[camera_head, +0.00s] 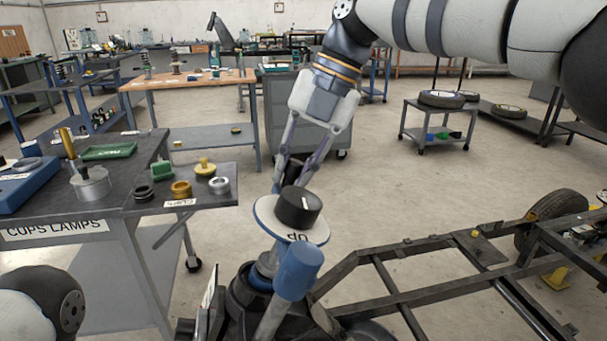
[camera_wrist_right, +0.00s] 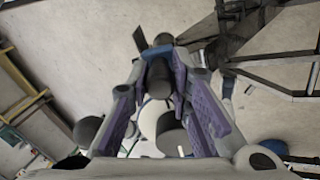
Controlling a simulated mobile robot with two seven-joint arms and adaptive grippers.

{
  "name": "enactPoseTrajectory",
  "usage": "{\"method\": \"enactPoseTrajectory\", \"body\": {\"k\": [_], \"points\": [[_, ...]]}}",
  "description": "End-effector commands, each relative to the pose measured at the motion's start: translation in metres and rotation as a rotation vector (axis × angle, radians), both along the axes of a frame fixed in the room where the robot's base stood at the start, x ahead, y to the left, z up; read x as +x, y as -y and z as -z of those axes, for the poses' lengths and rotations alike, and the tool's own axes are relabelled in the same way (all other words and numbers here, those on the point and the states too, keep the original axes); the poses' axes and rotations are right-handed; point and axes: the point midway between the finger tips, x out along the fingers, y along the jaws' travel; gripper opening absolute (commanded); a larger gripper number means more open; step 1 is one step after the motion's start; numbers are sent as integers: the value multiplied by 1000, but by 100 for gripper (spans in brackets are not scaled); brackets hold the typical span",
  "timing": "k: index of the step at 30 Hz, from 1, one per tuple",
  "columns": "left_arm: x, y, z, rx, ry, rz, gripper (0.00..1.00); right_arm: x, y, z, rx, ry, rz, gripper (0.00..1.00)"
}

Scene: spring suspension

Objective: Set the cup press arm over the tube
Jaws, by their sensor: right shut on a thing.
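A black knob (camera_head: 298,208) sits on a white disc (camera_head: 262,216) with dark lettering. They top a dark stand (camera_head: 250,296) at lower centre, with a blue cylinder (camera_head: 298,270) on a grey rod in front. My right gripper (camera_head: 289,178) reaches down behind the knob. In the right wrist view its fingers (camera_wrist_right: 158,62) close on a dark cylindrical part (camera_wrist_right: 158,78), with the white disc (camera_wrist_right: 150,116) and black knob (camera_wrist_right: 172,138) below. I cannot tell for sure which part is the press arm or tube. My left gripper is out of view.
A black frame (camera_head: 400,268) with a wheel (camera_head: 552,215) spans the right. Open floor lies behind.

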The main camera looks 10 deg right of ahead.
Motion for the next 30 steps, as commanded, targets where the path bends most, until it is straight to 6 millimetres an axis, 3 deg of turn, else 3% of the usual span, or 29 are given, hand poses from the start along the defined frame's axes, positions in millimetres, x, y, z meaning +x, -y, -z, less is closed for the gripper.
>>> {"method": "enactPoseTrajectory", "body": {"k": [23,24,26,30], "points": [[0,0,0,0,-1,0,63,-2,-12,-6,6,34,-81,0],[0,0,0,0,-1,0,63,-2,-12,-6,7,34,-81,26],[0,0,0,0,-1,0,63,-2,-11,-6,7,33,-80,39],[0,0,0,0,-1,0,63,-2,-11,-6,5,34,-79,39]]}}
